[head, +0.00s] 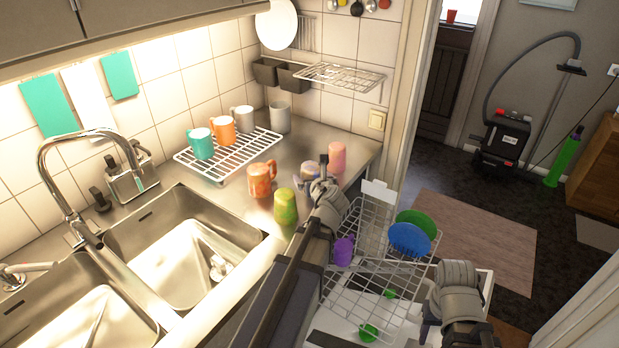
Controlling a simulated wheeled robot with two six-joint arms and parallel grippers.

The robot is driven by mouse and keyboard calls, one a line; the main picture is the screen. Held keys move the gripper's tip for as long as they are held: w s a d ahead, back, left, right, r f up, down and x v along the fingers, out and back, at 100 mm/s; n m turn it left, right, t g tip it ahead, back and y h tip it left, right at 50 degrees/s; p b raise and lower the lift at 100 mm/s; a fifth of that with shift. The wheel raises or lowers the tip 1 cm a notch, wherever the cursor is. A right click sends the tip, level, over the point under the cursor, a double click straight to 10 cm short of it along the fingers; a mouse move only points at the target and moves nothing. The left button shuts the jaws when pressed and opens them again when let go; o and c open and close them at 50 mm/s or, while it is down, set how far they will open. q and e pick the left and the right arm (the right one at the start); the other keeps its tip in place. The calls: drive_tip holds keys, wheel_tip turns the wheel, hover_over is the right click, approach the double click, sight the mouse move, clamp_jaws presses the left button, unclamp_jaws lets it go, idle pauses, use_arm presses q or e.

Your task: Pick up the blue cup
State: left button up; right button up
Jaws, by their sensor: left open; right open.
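A small bluish-purple cup (306,171) stands on the steel counter, partly hidden behind my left gripper; it is the bluest cup on the counter. My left gripper (322,186) is open and just in front of this cup, at its right side; I cannot tell if they touch. My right gripper (428,326) is open at the lower right, over the edge of the dish rack, far from the cup. A purple cup (343,250) sits in the dish rack.
A pink cup (337,156), a yellow-green cup (285,206) and an orange patterned mug (261,179) stand close by. A white drying rack (212,177) holds several mugs. A wire dish rack (350,300) holds a blue plate (409,239). The sink (172,262) lies left.

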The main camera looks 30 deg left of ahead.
sight(312, 177)
use_arm(q)
drive_tip(key=shift+b+x, duration=0.5)
drive_tip(key=shift+x, duration=0.9)
drive_tip(key=shift+w+a+f+b, duration=0.1)
drive_tip(key=shift+w+f+b, duration=0.25)
drive_tip(key=b+x, duration=0.2)
drive_tip(key=x, duration=0.2)
drive_tip(key=shift+w+f, duration=0.15)
drive_tip(key=shift+f, duration=0.05)
drive_tip(key=shift+r, duration=0.1)
drive_tip(key=shift+c, duration=0.2)
drive_tip(key=c, duration=1.2)
